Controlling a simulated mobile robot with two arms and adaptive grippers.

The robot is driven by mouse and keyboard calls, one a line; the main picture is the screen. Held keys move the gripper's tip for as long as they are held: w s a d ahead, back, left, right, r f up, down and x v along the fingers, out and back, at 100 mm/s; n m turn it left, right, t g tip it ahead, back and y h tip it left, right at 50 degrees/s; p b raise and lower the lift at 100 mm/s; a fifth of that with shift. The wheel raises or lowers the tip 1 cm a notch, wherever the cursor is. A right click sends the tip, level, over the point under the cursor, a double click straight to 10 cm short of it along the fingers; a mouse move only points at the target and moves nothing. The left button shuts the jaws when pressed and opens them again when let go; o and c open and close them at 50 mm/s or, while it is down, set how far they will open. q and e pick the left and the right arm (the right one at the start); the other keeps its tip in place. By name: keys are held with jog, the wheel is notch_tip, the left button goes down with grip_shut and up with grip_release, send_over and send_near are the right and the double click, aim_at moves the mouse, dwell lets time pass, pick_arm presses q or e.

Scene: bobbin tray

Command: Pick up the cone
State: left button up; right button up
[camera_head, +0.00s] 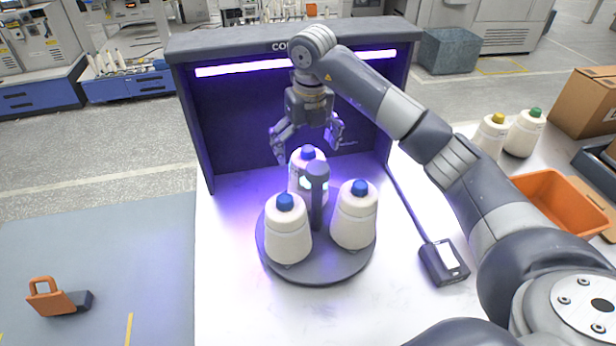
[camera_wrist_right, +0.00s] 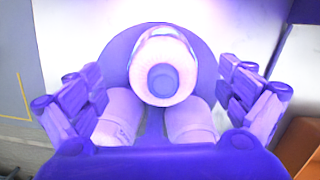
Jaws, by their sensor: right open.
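Three white cones with blue tops stand on a round dark turntable (camera_head: 320,275) in front of the lit booth. One is the front left cone (camera_head: 288,235), one the front right cone (camera_head: 354,222), and one the rear cone (camera_head: 296,180), partly hidden by the centre post (camera_head: 317,185). My right gripper (camera_head: 308,143) is open above the rear cone, pointing down, its fingers spread to either side of the blue top. In the right wrist view the rear cone (camera_wrist_right: 163,50) lies between the open fingers, apart from both. My left gripper is not in view.
The booth's back wall (camera_head: 240,125) is close behind the gripper. A small handheld device (camera_head: 444,262) lies right of the turntable. An orange bin (camera_head: 565,205), cones with yellow (camera_head: 491,135) and green tops (camera_head: 525,132), and a cardboard box (camera_head: 585,103) stand farther right.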

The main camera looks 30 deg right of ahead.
aim_at(307, 161)
notch_tip(307, 161, down, 4)
jog(key=shift+d+f+p, duration=0.1)
jog(key=shift+d+p, duration=0.05)
jog(key=shift+p, duration=0.85)
jog(key=shift+f, duration=0.4)
jog(key=c, duration=1.5)
jog(key=shift+c, duration=0.2)
